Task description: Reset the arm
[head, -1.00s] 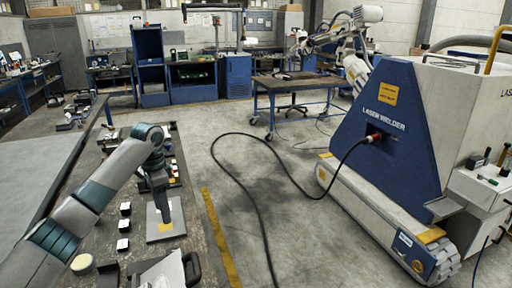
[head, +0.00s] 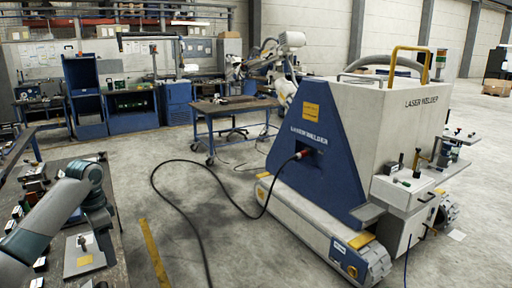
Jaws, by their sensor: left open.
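My left arm comes in from the lower left of the head view, bent at a teal and grey joint. My left gripper (head: 104,242) points down beside a flat grey plate (head: 72,267) with a yellow patch, on the long bench at the left. The gripper is small and dark here, and nothing shows held in it. I cannot tell whether it touches anything on the plate. I cannot make out a microscope arm clearly. My right gripper is not in view.
Small parts lie along the dark bench (head: 118,272). A blue and white laser welder (head: 400,140) on tracks fills the right. A black cable (head: 190,205) crosses the open floor from it. A blue-legged table (head: 235,107) stands behind.

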